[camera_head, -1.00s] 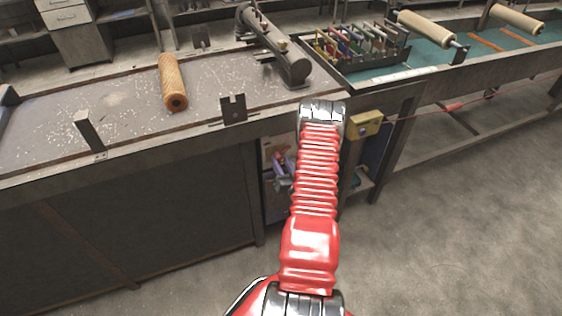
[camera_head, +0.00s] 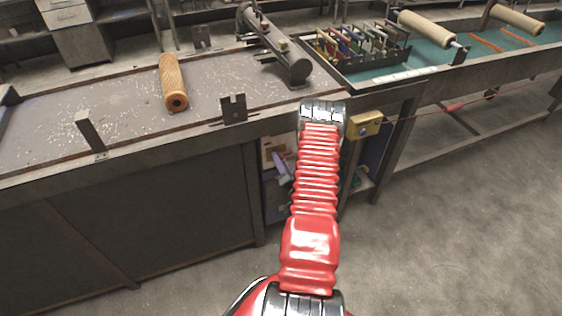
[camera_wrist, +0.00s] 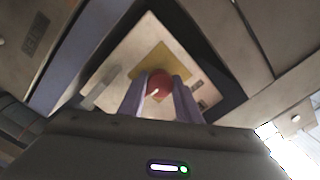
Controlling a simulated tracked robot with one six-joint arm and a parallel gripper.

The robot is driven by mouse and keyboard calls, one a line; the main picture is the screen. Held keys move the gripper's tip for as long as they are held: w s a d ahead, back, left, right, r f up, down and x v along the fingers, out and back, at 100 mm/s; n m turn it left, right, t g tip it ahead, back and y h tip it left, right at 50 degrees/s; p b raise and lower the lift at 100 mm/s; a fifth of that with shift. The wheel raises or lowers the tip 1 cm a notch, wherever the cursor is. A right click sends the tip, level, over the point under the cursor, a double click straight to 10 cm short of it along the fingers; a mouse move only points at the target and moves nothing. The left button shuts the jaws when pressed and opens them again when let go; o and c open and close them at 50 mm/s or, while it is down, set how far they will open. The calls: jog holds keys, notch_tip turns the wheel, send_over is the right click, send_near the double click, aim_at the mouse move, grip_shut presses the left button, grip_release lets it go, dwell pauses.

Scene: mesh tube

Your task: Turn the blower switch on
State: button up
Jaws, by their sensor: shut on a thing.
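The blower switch shows in the wrist view as a round red knob (camera_wrist: 159,82) on a yellow plate (camera_wrist: 165,62). The plate sits on a pale switch panel (camera_wrist: 112,66), which appears turned at an angle in this view. My gripper (camera_wrist: 159,92) is shut on the red knob, with one purple-grey finger on each side of it. In the head view my gripper (camera_head: 283,169) is under the bench, partly behind my red arm. The pale panel (camera_head: 269,149) shows just beside it, but the knob is hidden there.
The bench (camera_head: 110,158) edge runs above my gripper. A yellow box (camera_head: 366,124) with a red cord hangs to the right of my arm. An orange roll (camera_head: 173,84) and a dark tube fixture (camera_head: 285,60) are on top. The floor at right is clear.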

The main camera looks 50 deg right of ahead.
jog(key=shift+s+d, duration=0.2)
jog(key=shift+d, duration=0.15)
jog(key=o, duration=1.1)
jog(key=shift+w+a, duration=0.1)
jog(key=shift+a, duration=0.1)
jog(key=shift+c, duration=0.2)
jog(key=v, duration=1.4)
jog(key=shift+w+f, duration=0.1)
jog(key=shift+f, duration=0.05)
